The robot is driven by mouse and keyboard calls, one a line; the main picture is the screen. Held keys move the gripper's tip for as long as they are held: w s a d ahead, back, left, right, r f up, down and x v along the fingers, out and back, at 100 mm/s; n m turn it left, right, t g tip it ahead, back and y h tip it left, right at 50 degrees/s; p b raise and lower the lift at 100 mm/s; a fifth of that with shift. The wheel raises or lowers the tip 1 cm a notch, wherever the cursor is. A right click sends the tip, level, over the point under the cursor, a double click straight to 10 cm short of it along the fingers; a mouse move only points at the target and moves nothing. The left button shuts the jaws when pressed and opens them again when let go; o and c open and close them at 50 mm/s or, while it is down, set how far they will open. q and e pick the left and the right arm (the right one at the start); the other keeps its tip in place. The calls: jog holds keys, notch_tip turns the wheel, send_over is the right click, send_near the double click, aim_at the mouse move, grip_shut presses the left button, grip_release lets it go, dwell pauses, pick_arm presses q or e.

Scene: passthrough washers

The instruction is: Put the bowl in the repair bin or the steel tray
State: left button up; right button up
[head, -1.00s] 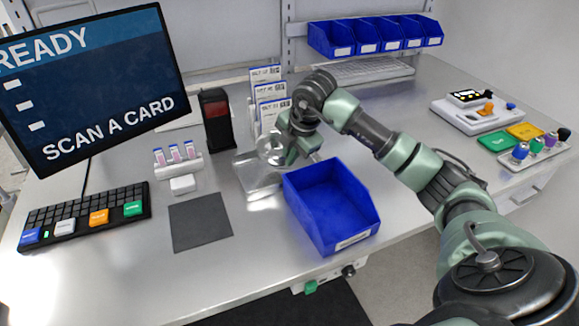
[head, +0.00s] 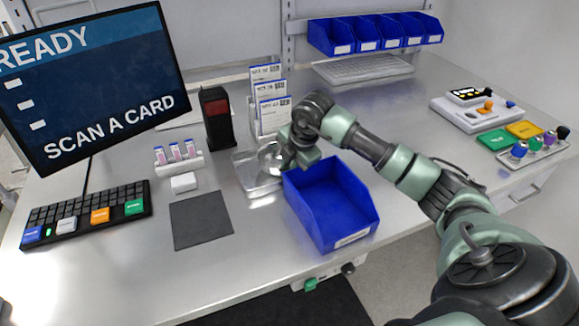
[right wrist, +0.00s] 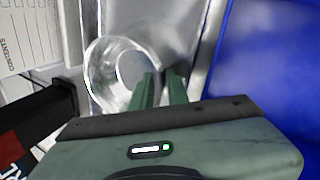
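The bowl (head: 269,157) is a small shiny metal bowl over the back part of the steel tray (head: 262,190). It also shows in the right wrist view (right wrist: 100,75), with its rim between the fingers. My right gripper (head: 287,158) is shut on the bowl's rim at its right side; its fingertips also show in the right wrist view (right wrist: 162,80). I cannot tell whether the bowl touches the tray's floor. The blue bin (head: 335,205), empty, stands just right of the tray and is close by in the right wrist view (right wrist: 265,70). My left gripper is not in view.
A card rack (head: 268,95) stands close behind the tray, with a black and red scanner (head: 217,118) to its left. A dark mat (head: 201,219) and a white vial holder (head: 178,160) lie left of the tray.

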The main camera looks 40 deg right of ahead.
jog(key=b+v, duration=0.1)
jog(key=v, duration=1.1)
jog(key=shift+b, duration=0.4)
